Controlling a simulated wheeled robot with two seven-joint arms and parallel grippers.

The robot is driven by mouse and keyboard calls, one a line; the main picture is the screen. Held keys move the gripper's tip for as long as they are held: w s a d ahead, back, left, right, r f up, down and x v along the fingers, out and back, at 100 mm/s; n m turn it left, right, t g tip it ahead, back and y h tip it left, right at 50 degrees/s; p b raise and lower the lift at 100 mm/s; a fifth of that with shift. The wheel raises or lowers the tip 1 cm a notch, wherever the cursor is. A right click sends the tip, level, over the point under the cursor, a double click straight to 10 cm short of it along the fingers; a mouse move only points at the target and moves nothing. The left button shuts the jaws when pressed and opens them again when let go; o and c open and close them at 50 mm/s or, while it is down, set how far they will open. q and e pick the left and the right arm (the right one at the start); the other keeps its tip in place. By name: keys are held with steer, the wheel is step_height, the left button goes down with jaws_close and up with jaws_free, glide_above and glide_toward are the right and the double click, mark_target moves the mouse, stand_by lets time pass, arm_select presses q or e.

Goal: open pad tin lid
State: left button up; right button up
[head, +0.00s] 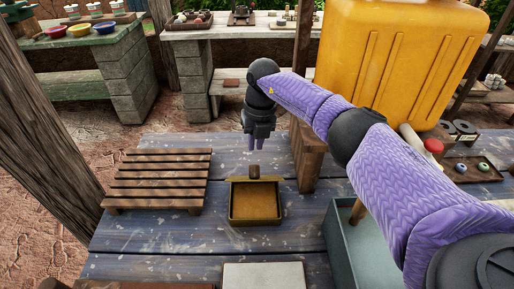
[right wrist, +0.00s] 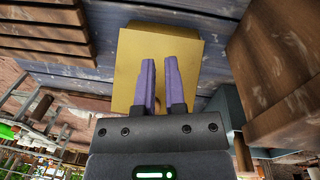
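The pad tin (head: 233,207) sits on the blue plank table, a small dull-yellow box with an orange-brown inside showing. Its lid (head: 239,180) shows as a thin raised edge along the back, with a brown tab (head: 254,171) standing above it. In the right wrist view a flat yellow face of the tin (right wrist: 130,75) lies behind the fingers. My right gripper (head: 255,152) points down above and behind the tin, apart from it. Its purple fingers (right wrist: 160,62) have a narrow gap with nothing between them. My left gripper is out of view.
A slatted wooden rack (head: 158,180) lies left of the tin. A wooden block (head: 307,160) and a blue-grey bin (head: 344,250) stand to the right. A pale slab (head: 264,276) lies in front. A big yellow container (head: 395,60) stands behind my right arm.

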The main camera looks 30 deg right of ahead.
steer(key=o, duration=0.5)
steer(key=shift+s+a+r, duration=0.1)
steer(key=shift+a+r, duration=0.1)
steer(key=shift+a, duration=0.1)
steer(key=shift+c, duration=0.2)
steer(key=shift+o, duration=1.1)
arm_select(q)
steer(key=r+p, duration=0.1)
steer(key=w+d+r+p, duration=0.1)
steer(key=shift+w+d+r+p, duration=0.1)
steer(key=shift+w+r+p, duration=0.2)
steer(key=shift+p, duration=0.05)
arm_select(e)
step_height(320, 180, up, 10)
steer(key=shift+s+d, duration=0.2)
steer(key=shift+d, duration=0.25)
steer(key=shift+f, duration=0.1)
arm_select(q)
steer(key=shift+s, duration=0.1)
